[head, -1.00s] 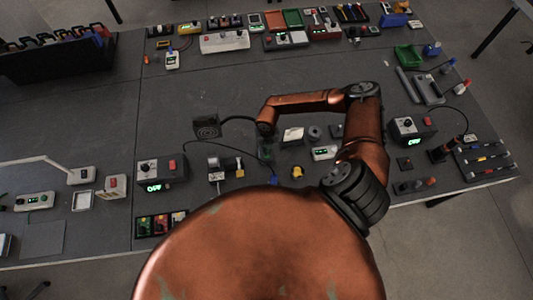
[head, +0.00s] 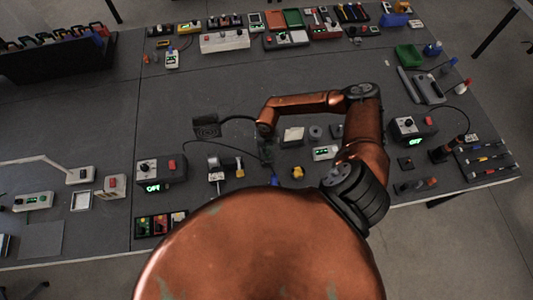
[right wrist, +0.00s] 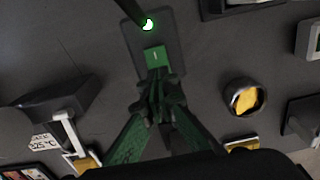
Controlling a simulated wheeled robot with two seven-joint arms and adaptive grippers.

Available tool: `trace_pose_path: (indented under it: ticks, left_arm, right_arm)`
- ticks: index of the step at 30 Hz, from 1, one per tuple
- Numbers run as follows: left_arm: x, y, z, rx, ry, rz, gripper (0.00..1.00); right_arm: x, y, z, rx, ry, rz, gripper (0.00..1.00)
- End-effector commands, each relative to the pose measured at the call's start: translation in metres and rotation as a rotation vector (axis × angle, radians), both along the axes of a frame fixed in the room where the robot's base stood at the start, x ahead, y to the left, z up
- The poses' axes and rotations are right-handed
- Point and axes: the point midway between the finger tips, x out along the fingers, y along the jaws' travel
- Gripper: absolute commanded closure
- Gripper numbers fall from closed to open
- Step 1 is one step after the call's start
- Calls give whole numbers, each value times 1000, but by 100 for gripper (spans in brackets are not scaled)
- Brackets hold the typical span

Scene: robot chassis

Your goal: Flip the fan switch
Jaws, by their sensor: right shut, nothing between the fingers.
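The black square fan (head: 206,126) lies on the dark table, with a cable running right toward my right gripper. In the right wrist view, the fan switch is a dark plate (right wrist: 136,42) with a green rocker (right wrist: 157,57) and a bright green light above it. My right gripper (right wrist: 157,84) has its green fingers together and empty, with the tips at the lower edge of the rocker. I cannot tell whether they touch it. In the head view the gripper (head: 267,152) is small and dark, and it largely hides the switch. My left gripper is out of view.
A box with a green display (head: 160,172) stands left of the gripper, and a similar box (head: 411,129) stands at the right. A yellow-topped round part (right wrist: 243,98) lies close right of the fingers. Several small devices surround the switch.

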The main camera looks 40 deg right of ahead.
Motion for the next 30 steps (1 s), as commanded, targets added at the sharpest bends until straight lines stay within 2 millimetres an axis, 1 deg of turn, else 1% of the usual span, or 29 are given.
trace_pose_path:
  ticks: [24, 30]
  left_arm:
    - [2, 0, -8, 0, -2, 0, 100]
    - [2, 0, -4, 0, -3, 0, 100]
  right_arm:
    - [0, 0, -12, 0, 0, 0, 100]
    - [0, 0, -8, 0, 0, 0, 100]
